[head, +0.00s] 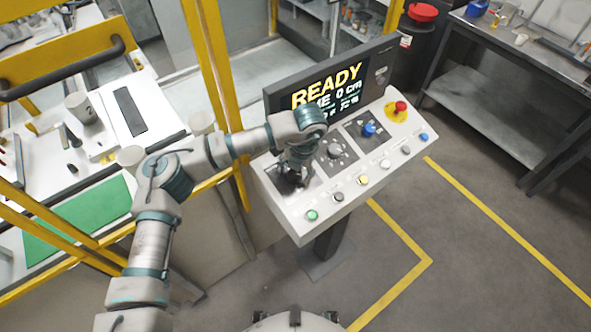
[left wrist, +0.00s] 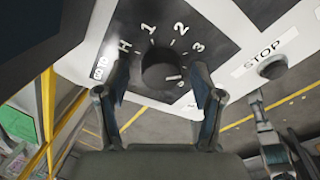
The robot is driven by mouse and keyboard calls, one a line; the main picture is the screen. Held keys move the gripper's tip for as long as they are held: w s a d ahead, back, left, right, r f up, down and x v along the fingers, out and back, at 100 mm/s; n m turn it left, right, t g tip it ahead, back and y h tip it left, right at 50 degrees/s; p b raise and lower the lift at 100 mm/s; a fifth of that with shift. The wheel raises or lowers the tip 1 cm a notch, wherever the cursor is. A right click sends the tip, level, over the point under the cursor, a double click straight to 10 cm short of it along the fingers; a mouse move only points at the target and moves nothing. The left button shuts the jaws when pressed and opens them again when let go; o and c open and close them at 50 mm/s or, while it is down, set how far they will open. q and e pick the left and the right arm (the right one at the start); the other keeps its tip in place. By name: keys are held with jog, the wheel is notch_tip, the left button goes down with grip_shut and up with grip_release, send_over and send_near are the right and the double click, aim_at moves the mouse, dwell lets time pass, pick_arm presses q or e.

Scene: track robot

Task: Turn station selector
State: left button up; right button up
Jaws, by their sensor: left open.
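The station selector is a dark round knob (left wrist: 163,68) on a dark plate marked H, 1, 2, 3 and more, with a GO TO label beside it, in the left wrist view. My left gripper (left wrist: 160,82) is open, with one finger on each side of the knob. I cannot tell whether the fingers touch it. In the head view my left gripper (head: 291,177) is over the left dark plate of the sloped control panel (head: 322,192) and hides the knob. The right gripper is not in view.
The panel carries a READY screen (head: 327,86), a second dial (head: 334,150), a blue knob (head: 369,129), a red emergency button (head: 401,107) and a row of buttons including a green one (head: 312,215). A STOP button (left wrist: 272,67) is near the right finger. Yellow posts (head: 207,60) stand left.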

pick_arm(q)
jog(key=c, duration=1)
jog(key=shift+d, duration=0.1)
jog(key=shift+c, duration=0.7)
jog(key=m+b, duration=0.1)
jog(key=m, duration=0.2)
jog(key=shift+f+y, duration=0.1)
jog(key=shift+y, duration=0.2)
jog(key=shift+m+b, duration=0.35)
jog(key=shift+m, duration=0.45)
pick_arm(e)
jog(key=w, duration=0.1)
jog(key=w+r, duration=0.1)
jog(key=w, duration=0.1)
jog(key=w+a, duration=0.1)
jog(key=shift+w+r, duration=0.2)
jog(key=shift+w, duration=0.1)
pick_arm(q)
jog(key=o, duration=1.1)
jog(key=shift+w, duration=0.1)
jog(key=shift+o, duration=0.2)
jog(key=shift+d, duration=0.1)
